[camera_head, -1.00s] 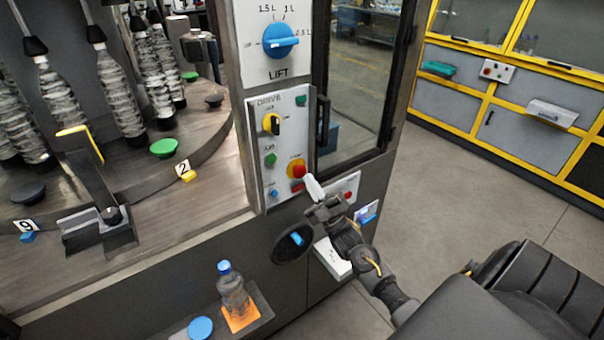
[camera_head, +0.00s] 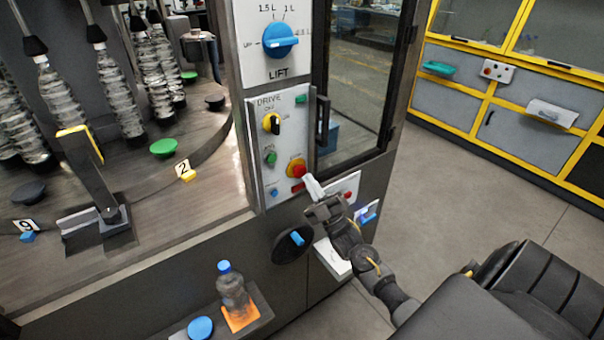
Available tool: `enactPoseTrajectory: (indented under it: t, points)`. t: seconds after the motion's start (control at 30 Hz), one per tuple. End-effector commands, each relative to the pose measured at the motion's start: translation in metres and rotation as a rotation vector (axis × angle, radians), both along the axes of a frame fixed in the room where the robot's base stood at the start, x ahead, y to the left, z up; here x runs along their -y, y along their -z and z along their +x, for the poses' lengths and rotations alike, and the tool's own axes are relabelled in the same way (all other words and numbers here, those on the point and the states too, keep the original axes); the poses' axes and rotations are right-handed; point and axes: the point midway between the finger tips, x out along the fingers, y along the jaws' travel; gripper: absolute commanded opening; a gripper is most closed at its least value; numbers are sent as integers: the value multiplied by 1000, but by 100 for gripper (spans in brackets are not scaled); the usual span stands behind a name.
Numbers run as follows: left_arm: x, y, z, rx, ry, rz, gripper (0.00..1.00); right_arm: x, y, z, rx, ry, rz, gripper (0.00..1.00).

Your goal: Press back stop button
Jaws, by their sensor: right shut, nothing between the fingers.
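A red mushroom button (camera_head: 298,170) on a yellow base sits low on the white DRIVE panel (camera_head: 262,152). A smaller red button (camera_head: 347,195) is on a pale panel around the corner to the right. I cannot tell from any label which is the back stop button. My right gripper (camera_head: 312,184) is shut and empty. Its pale fingertips point up, just below and right of the mushroom button, and partly cover the pale panel's left part. I cannot tell whether they touch anything. My left gripper is not in view.
The DRIVE panel also has a yellow-black switch (camera_head: 272,123), a green button (camera_head: 270,158) and a blue button (camera_head: 274,193). A blue-handled black knob (camera_head: 294,242) is below. A bottle (camera_head: 232,288) stands on a low shelf. Open floor (camera_head: 440,180) lies right.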

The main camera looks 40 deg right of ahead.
Motion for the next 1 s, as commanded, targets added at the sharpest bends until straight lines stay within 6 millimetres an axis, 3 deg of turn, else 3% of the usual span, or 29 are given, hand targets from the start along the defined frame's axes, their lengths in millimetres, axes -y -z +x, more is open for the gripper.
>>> enactPoseTrajectory:
  t: [1.0]
  points:
    - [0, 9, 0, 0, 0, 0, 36, 0, 0, 12, 0, 0, 0, 0]
